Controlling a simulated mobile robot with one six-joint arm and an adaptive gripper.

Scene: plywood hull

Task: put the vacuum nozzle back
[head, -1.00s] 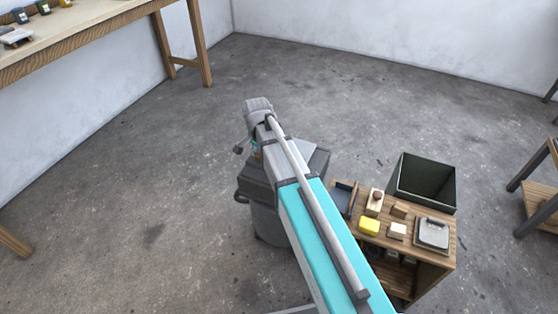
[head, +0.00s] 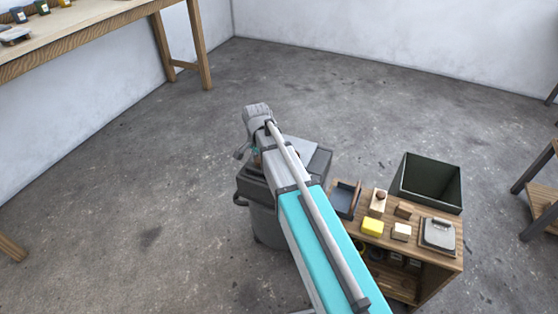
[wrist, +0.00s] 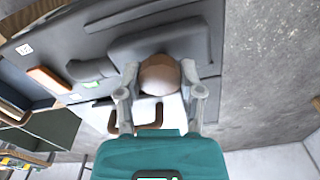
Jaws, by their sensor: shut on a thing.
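My gripper (wrist: 160,96) shows in the wrist view with a finger on each side of a rounded brown piece, which I take to be part of the vacuum nozzle (wrist: 160,76). The gripper is shut on it. A broad dark grey shape lies just beyond the brown piece; I cannot tell whether it belongs to the nozzle or the surface behind. In the head view my arm hides the gripper and the nozzle. A grey drum-shaped body with side handles (head: 262,222), perhaps the vacuum, stands on the floor under my arm.
A low wooden cart (head: 432,268) stands right of the drum. On it are a yellow block (head: 372,227), a grey scale-like item (head: 438,236) and small wooden pieces. A dark open bin (head: 430,193) is behind it. A workbench (head: 90,38) is at back left. Floor between is clear.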

